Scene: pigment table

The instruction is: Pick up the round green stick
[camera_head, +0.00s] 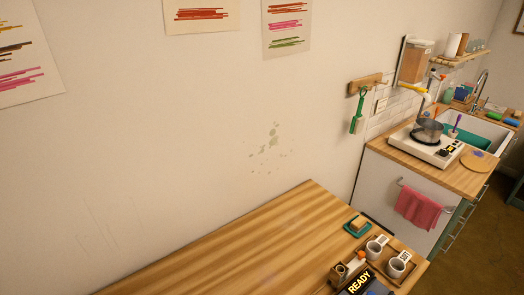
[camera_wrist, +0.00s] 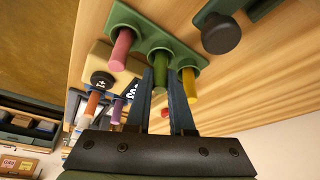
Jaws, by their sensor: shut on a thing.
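The round green stick (camera_wrist: 160,68) is in the wrist view, between a pink stick (camera_wrist: 121,50) and a yellow stick (camera_wrist: 190,84). These sticks stand in a green holder (camera_wrist: 147,42) with round sockets. The green stick's far end shows at the middle socket; whether it is seated there or lifted slightly I cannot tell. My gripper (camera_wrist: 161,82) is shut on the green stick, with one dark finger on either side of it. The yellow stick is close beside the right finger. The head view shows neither my gripper nor the sticks.
Orange (camera_wrist: 91,105) and purple (camera_wrist: 116,111) sticks are left of my fingers. A black knob (camera_wrist: 221,34) on a green part is at upper right. In the head view, the wooden table (camera_head: 240,240) is bare in the middle; cups (camera_head: 396,268) stand at its right end.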

